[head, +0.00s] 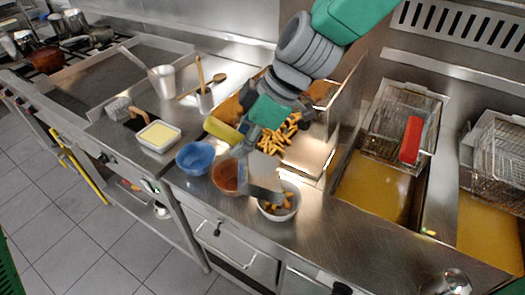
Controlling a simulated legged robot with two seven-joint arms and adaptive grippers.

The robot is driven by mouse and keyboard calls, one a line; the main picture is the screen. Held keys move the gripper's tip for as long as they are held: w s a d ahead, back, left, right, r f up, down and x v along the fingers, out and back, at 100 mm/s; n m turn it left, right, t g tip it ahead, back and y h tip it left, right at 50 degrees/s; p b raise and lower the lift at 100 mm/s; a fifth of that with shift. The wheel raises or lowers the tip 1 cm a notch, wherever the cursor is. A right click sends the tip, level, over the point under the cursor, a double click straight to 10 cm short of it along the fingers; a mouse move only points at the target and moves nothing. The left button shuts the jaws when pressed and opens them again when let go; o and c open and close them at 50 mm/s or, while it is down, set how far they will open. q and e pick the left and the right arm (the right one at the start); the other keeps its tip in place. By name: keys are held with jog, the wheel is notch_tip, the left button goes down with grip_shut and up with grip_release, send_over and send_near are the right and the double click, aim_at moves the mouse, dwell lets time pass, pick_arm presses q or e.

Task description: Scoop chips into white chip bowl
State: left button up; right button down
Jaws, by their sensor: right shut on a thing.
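The white chip bowl (292,212) stands on the steel counter and has a few chips in it. A pile of chips (277,140) lies in the steel chip tray (318,150) behind it. My right gripper (248,138) comes down from the top and is shut on the scoop. The metal scoop (264,178) points down over the back left of the white bowl and hides part of it. I cannot tell whether scoop and bowl touch. A yellow-green piece (222,130), perhaps a handle, shows left of the gripper. My left gripper is not in view.
A blue bowl (195,158) and a brown bowl (226,178) stand left of the white bowl. A tub of yellow food (158,136) is farther left. Fryers with hot-looking oil (375,188) and baskets (400,120) lie to the right. The front right counter is mostly clear.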

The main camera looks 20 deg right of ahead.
jog(key=shift+a+h+p, duration=0.3)
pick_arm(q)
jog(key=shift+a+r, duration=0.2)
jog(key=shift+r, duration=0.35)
pick_arm(e)
jog(key=shift+w+a, duration=0.1)
jog(key=shift+a, duration=0.2)
jog(key=p, duration=0.1)
jog(key=h+p, duration=0.1)
jog(key=p, duration=0.1)
jog(key=shift+w+a+r+g, duration=0.15)
jog(key=shift+a+g, duration=0.15)
jog(key=shift+a, duration=0.1)
jog(key=shift+w+a+f+h, duration=0.15)
jog(key=shift+a+f+h, duration=0.05)
jog(key=shift+a+h, duration=0.1)
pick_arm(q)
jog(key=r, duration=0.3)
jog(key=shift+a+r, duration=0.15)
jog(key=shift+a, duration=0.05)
pick_arm(e)
jog(key=shift+w+a+f+g+h, duration=0.2)
jog(key=shift+a+h, duration=0.2)
jog(key=shift+a, duration=0.2)
jog(key=shift+w+a+f+g+h, duration=0.15)
jog(key=shift+a+h, duration=0.25)
jog(key=shift+a, duration=0.2)
